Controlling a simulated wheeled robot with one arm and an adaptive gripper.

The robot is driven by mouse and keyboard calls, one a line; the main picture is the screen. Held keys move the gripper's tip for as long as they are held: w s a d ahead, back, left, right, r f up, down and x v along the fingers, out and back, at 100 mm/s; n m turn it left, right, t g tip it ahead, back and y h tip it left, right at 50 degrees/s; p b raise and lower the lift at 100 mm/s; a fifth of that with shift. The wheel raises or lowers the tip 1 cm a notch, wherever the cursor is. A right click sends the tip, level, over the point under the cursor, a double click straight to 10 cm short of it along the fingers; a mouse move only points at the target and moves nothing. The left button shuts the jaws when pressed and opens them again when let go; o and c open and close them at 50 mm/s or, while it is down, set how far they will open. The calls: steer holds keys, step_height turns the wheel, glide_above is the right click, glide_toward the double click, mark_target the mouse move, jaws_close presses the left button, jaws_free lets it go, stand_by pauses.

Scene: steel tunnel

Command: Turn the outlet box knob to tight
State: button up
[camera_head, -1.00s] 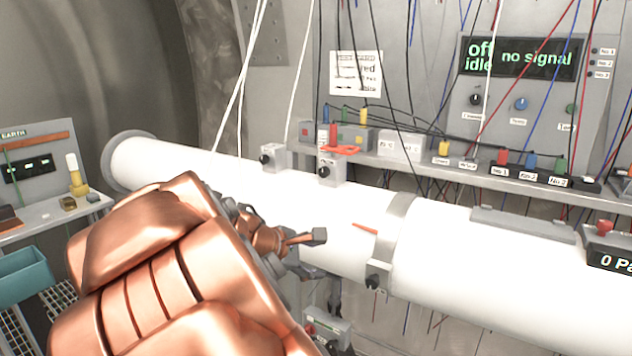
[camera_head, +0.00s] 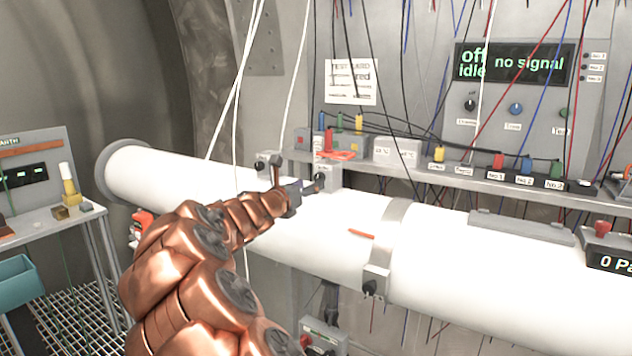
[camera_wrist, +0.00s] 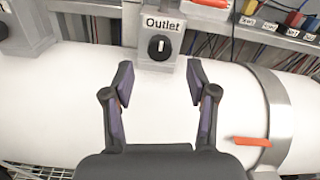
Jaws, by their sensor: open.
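The outlet box (camera_wrist: 157,30) is a grey box labelled "Outlet" on top of the white pipe, at the top centre of the wrist view. Its round black knob (camera_wrist: 159,47) has a short white mark that looks about upright; I cannot read any tight marking. In the head view the box (camera_head: 328,170) is partly hidden behind my gripper (camera_head: 299,175). My gripper is open and empty. In the wrist view its two fingertips (camera_wrist: 159,80) stand apart over the pipe, either side of the knob's line and short of it.
The white pipe (camera_head: 440,255) runs across the view, with a metal band (camera_head: 392,235) and an orange lever (camera_head: 361,234). Another knob box (camera_head: 262,165) stands left of the outlet box. Behind is a shelf with coloured plugs and cables. White cables hang near my arm.

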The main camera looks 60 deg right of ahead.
steer(key=shift+w+d, duration=0.1)
steer(key=shift+d, duration=2.1)
steer(key=shift+c, duration=0.3)
jaws_close()
